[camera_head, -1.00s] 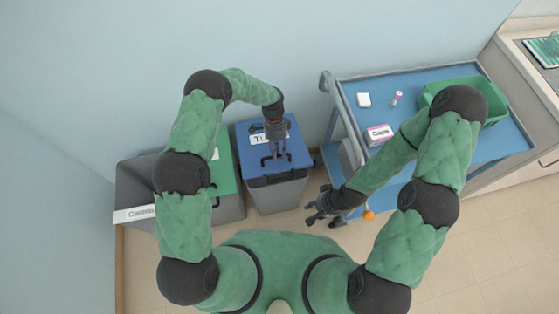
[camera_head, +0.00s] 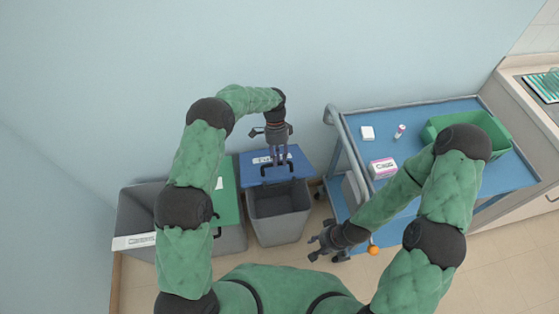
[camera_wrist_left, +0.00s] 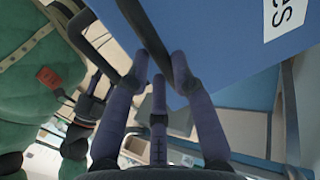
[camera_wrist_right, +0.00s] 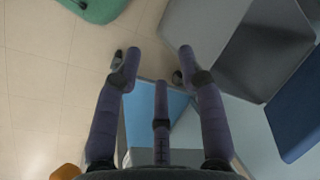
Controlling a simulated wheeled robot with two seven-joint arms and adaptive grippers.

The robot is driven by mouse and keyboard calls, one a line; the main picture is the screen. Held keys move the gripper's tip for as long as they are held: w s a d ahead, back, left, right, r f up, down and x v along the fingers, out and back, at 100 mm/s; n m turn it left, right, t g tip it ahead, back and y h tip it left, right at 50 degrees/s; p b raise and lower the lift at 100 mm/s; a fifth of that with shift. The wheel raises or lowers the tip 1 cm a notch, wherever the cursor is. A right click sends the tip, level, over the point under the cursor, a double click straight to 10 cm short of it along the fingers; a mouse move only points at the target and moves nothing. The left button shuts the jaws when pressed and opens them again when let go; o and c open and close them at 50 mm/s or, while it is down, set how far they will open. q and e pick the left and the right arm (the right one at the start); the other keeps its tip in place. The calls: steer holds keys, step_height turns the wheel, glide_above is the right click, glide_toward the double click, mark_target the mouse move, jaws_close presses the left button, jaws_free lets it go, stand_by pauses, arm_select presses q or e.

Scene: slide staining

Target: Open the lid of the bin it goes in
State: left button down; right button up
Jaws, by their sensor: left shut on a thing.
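The grey bin (camera_head: 280,228) with the blue lid (camera_head: 303,168) stands left of the trolley. Its lid is tilted up at the back, and the dark inside of the bin shows. The lid also fills the top of the left wrist view (camera_wrist_left: 230,35), with a white label partly in sight. My left gripper (camera_head: 277,158) is shut on the dark lid handle (camera_wrist_left: 145,30) near the lid's front edge. My right gripper (camera_head: 316,246) is open and empty, low between the bin and the trolley. The bin (camera_wrist_right: 258,45) also shows at the upper right of the right wrist view.
A bin with a green lid (camera_head: 228,200) and an open grey bin (camera_head: 135,215) stand to the left. The blue trolley (camera_head: 440,112) at right carries a pink-white box (camera_head: 382,168), a white block, a small vial and a green tray (camera_head: 437,127). A wall is behind.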

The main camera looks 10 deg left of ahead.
steer(key=shift+a, duration=0.15)
jaws_close()
steer(key=m+t+h, duration=0.2)
steer(key=m+t, duration=0.4)
steer(key=m, duration=2.6)
glide_toward(265, 175)
steer(key=x, duration=0.6)
steer(key=shift+a, duration=0.15)
